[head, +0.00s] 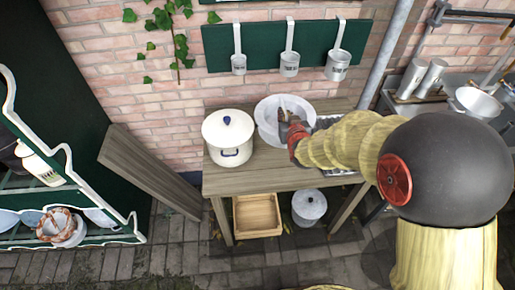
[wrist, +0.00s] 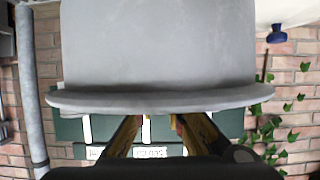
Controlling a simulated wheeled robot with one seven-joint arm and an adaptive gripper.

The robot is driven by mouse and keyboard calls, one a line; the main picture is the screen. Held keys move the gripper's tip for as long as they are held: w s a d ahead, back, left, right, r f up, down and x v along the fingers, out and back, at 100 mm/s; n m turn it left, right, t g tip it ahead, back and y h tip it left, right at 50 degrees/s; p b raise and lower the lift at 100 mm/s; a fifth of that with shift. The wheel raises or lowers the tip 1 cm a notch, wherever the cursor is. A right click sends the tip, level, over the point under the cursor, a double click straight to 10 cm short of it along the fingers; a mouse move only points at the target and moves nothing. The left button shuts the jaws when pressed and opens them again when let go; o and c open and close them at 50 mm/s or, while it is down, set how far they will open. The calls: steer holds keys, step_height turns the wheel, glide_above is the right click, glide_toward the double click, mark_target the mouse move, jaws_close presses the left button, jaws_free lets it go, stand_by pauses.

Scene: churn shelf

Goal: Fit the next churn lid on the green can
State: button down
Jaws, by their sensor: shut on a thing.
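My gripper (head: 284,124) reaches left over the wooden table and is shut on a pale grey churn lid (head: 268,112). In the wrist view the lid (wrist: 160,45) fills the upper middle, with a broad round body and a thin flange. The fingers (wrist: 158,120) meet the lid at the flange side; their exact contact is hidden. In the head view the lid appears as a light disc just right of the white pot. I cannot make out a green can in either view.
A white pot (head: 229,148) with a blue-knobbed lid stands on the table (head: 235,182). Metal measures (head: 290,67) hang from a green board. Below are a wooden crate (head: 257,215) and a grey lidded can (head: 309,208). A green shelf (head: 75,234) stands left, a sink with metal vessels right.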

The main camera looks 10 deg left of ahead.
steer(key=shift+f+b, duration=0.1)
steer(key=shift+b, duration=0.2)
steer(key=shift+w+f+b, duration=0.25)
steer(key=shift+f+b, duration=0.55)
steer(key=shift+f, duration=0.15)
steer(key=b, duration=0.6)
glide_above(280, 158)
step_height(280, 158, down, 6)
steer(key=shift+f, duration=0.15)
step_height(280, 158, down, 10)
steer(key=b, duration=0.4)
steer(key=shift+f, duration=0.1)
steer(key=c, duration=2.3)
jaws_free()
steer(key=shift+s+f, duration=0.15)
steer(key=o, duration=0.4)
steer(key=shift+o, duration=0.3)
